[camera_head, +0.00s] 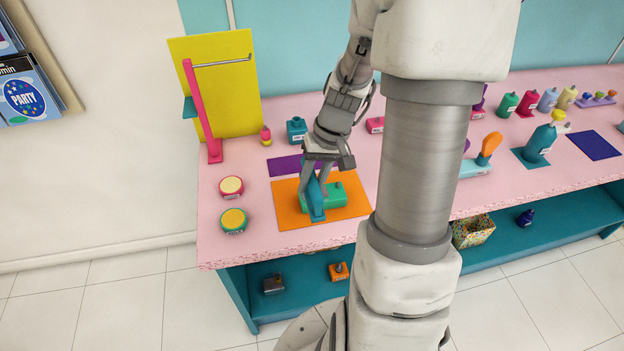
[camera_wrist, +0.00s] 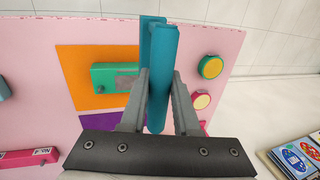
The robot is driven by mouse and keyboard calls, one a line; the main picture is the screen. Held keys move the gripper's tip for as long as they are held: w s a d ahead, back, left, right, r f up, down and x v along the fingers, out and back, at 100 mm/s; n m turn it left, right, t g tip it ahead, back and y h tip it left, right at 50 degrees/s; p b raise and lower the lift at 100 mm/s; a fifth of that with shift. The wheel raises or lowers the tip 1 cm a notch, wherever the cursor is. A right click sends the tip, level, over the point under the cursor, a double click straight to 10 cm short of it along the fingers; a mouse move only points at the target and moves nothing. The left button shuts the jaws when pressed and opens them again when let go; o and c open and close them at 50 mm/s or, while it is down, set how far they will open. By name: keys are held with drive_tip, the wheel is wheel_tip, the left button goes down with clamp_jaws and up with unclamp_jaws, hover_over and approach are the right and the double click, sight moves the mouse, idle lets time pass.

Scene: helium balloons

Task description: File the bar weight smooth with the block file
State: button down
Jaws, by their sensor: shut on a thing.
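My gripper (camera_head: 316,182) is shut on a teal block that I take to be the block file (camera_head: 316,203). In the wrist view the file (camera_wrist: 163,60) stands upright between my fingers (camera_wrist: 160,98). The bar weight is a green bar (camera_head: 338,194) lying on an orange mat (camera_head: 290,214). The wrist view shows a grey patch on the bar weight (camera_wrist: 104,78), at its end nearest the file. In the head view the file is at the bar's left end and hides part of it. I cannot tell whether they touch.
Two round tins, pink (camera_head: 231,186) and green (camera_head: 234,220), stand left of the mat. A purple mat (camera_head: 284,166) lies behind it. A pink stand (camera_head: 202,115) with a yellow panel (camera_head: 238,85) rises at the back left. Bottles and a teal dispenser (camera_head: 539,144) stand right.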

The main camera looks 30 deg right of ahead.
drive_tip(key=shift+f+b, duration=2.15)
drive_tip(key=shift+f, duration=0.65)
drive_tip(key=shift+f+b, duration=0.7)
drive_tip(key=shift+r, duration=0.1)
drive_tip(key=shift+w+d+r+p, duration=0.15)
drive_tip(key=shift+w+d, duration=0.1)
drive_tip(key=shift+w, duration=0.6)
drive_tip(key=shift+w+d+p, duration=0.15)
drive_tip(key=shift+w+d, duration=0.05)
drive_tip(key=shift+w, duration=0.65)
drive_tip(key=shift+w+d, duration=0.25)
drive_tip(key=shift+w, duration=0.6)
drive_tip(key=shift+w+d, duration=0.25)
drive_tip(key=shift+w, duration=0.6)
drive_tip(key=shift+s, duration=0.1)
